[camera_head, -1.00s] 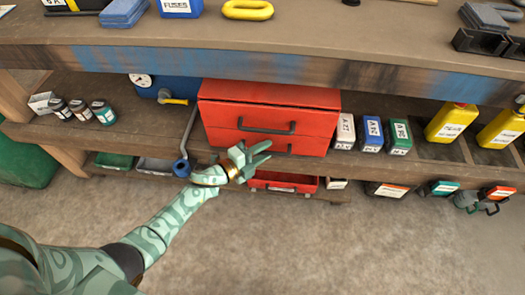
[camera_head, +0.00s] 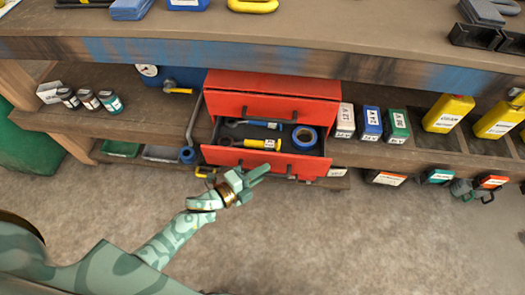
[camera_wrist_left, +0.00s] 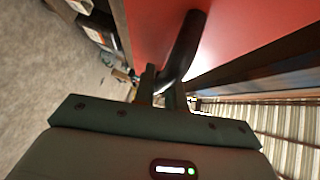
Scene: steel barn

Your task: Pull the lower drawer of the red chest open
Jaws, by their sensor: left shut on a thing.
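The red chest (camera_head: 325,92) stands on the lower shelf. Its upper drawer is closed. Its lower drawer (camera_head: 305,168) is pulled out toward me, showing a dark inside with a blue tape roll (camera_head: 304,137), a yellow-handled tool (camera_head: 262,144) and a blue-grey tool. My left gripper (camera_head: 262,170) is at the front of this drawer and hides part of its handle. In the left wrist view, the gripper (camera_wrist_left: 163,88) is shut on the dark drawer handle (camera_wrist_left: 186,42), beside the red front. My right gripper is not in view.
Small boxes (camera_head: 371,122) and yellow bottles (camera_head: 448,113) stand right of the chest. A blue tank and grey pipe (camera_head: 194,118) stand at its left. The workbench top (camera_head: 350,35) overhangs above. The concrete floor (camera_head: 330,240) in front is clear.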

